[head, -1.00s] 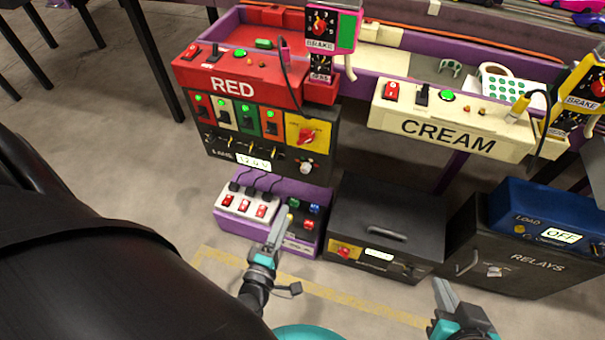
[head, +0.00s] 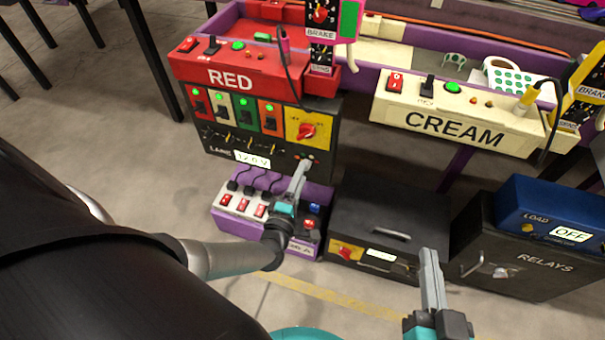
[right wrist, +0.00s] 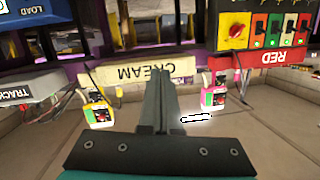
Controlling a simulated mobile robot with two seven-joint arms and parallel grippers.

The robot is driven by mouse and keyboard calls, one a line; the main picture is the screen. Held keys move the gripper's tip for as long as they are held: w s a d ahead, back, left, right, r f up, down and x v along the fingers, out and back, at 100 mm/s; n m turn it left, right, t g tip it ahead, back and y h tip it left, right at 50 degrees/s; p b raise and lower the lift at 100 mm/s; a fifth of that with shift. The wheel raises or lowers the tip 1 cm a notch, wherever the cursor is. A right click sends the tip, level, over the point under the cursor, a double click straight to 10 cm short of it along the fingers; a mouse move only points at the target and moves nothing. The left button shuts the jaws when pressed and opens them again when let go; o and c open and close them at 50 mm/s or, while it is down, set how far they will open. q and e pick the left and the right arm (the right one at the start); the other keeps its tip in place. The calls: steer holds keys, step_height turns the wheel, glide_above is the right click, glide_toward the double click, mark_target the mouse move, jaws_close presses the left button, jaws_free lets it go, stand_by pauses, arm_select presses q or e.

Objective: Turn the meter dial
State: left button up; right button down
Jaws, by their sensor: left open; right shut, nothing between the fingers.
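A purple switch box (head: 228,219) sits below the panel, under my left gripper. A black box with a handle (head: 385,205) and another red dial (head: 346,252) is to its right. The relays cabinet (head: 520,265) and blue load box (head: 545,215) stand further right. Cables hang above.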

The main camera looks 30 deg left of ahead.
arm_select(q)
steer(key=shift+x, duration=1.05)
arm_select(e)
steer(key=shift+s+a+r+t, duration=0.25)
steer(key=shift+s+r+t, duration=0.15)
steer(key=shift+t, duration=0.2)
arm_select(q)
jaws_close()
arm_select(e)
steer(key=shift+w, duration=0.1)
